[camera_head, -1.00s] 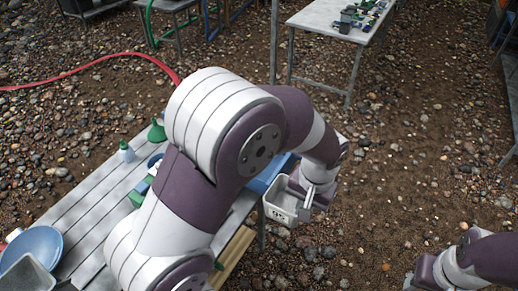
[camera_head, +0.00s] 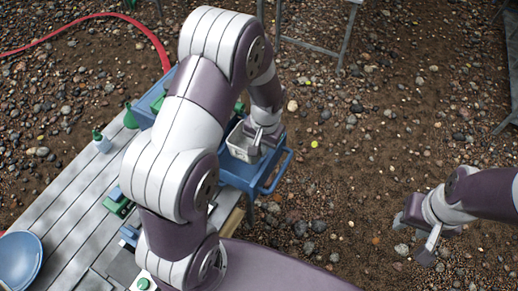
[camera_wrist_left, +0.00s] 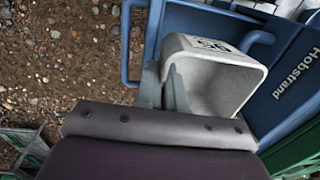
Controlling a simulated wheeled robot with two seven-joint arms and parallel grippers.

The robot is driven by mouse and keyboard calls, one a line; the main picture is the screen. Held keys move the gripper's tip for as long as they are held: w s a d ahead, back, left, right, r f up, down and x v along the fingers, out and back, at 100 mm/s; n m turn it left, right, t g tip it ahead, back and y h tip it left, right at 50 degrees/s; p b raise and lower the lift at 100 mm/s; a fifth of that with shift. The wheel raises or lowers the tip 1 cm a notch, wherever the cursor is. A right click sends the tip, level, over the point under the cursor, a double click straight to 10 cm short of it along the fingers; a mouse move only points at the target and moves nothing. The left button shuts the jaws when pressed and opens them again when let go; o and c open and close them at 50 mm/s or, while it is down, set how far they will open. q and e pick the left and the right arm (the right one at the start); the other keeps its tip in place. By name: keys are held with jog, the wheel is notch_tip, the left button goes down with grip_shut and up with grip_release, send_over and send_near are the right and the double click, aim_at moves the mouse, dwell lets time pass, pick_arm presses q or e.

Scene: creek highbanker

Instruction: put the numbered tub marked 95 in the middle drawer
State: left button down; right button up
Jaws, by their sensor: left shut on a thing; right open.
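A pale grey tub marked 95 (camera_head: 238,143) is held at its rim by my left gripper (camera_head: 257,143). In the left wrist view the tub (camera_wrist_left: 222,84) is tilted in the picture, with its number at the top edge and my fingers (camera_wrist_left: 165,88) at its left side. A blue drawer unit (camera_head: 238,176) with a handle lies below the tub; it also shows in the left wrist view (camera_wrist_left: 292,88), lettered "Hobstrand". I cannot tell which drawer is the middle one or how high the tub is above it. My right gripper (camera_head: 415,236) is open and empty over the gravel.
A slatted grey table (camera_head: 65,208) runs along the left, with a blue plate (camera_head: 18,258), a green-capped bottle (camera_head: 100,141) and a green cone (camera_head: 130,117). A red hose (camera_head: 90,18) lies behind. The gravel at centre right is clear.

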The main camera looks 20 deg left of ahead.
pick_arm(q)
notch_tip(320, 180, down, 4)
jog(key=shift+w+a+r+p, duration=0.1)
jog(key=shift+w+a+p, duration=0.05)
jog(key=shift+p, duration=0.45)
jog(key=shift+f, duration=0.2)
jog(key=shift+f+b, duration=0.3)
jog(key=shift+f, duration=0.3)
jog(key=shift+f, duration=0.1)
jog(key=c, duration=1.2)
grip_release()
jog(key=shift+c, duration=0.2)
